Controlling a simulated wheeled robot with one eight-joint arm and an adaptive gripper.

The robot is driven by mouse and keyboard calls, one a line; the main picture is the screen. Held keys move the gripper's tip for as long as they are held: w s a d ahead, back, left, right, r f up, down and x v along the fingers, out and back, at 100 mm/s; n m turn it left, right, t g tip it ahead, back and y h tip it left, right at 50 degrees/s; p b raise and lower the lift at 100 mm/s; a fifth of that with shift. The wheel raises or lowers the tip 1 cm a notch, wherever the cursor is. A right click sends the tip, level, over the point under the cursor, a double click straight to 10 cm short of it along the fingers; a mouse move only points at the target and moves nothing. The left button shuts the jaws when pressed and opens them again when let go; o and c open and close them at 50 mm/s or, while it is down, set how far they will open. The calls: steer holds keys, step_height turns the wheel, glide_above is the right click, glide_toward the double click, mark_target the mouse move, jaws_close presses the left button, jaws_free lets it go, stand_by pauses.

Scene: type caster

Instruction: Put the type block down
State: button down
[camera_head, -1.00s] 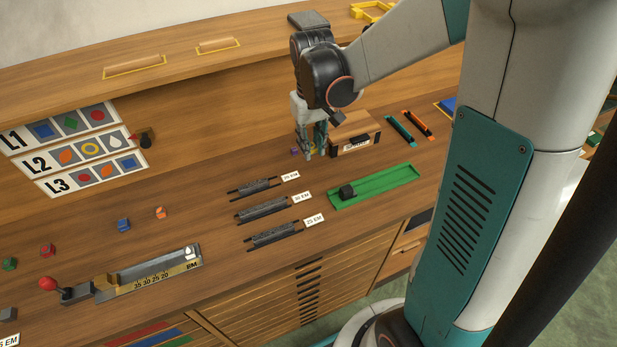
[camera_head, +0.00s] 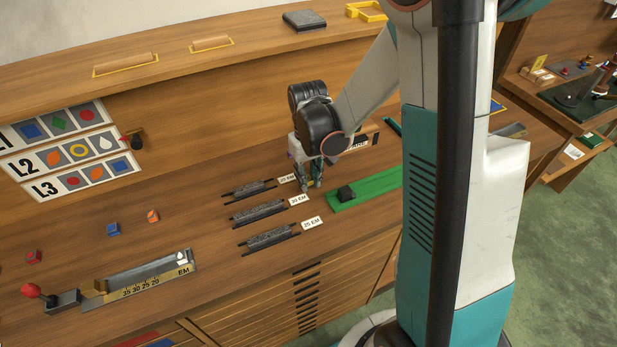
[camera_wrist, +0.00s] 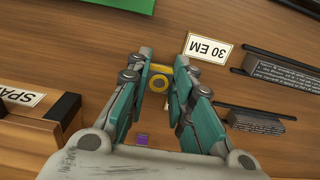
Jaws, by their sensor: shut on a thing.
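My gripper (camera_wrist: 160,95) is shut on a small type block (camera_wrist: 159,80), grey with a yellow ring on its face, held between the fingertips in the wrist view. In the head view my gripper (camera_head: 313,186) is low over the bench, between the label cards and the green tray; the block is too small to make out there, and whether it touches the bench I cannot tell. A composing stick (camera_head: 150,278) with a brass scale lies at the front left, a white-drop block (camera_head: 182,258) at its right end. Card L2 (camera_head: 50,162) shows orange, yellow-ring and white-drop signs.
Ribbed dark strips (camera_head: 258,212) with EM labels (camera_head: 298,199) lie left of my gripper. A wooden box (camera_wrist: 35,130) and purple block (camera_wrist: 142,139) are close by. Blue (camera_head: 113,229) and orange (camera_head: 153,216) blocks lie left.

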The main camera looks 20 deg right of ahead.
steer(key=shift+f, duration=0.1)
steer(key=c, duration=1.4)
jaws_free()
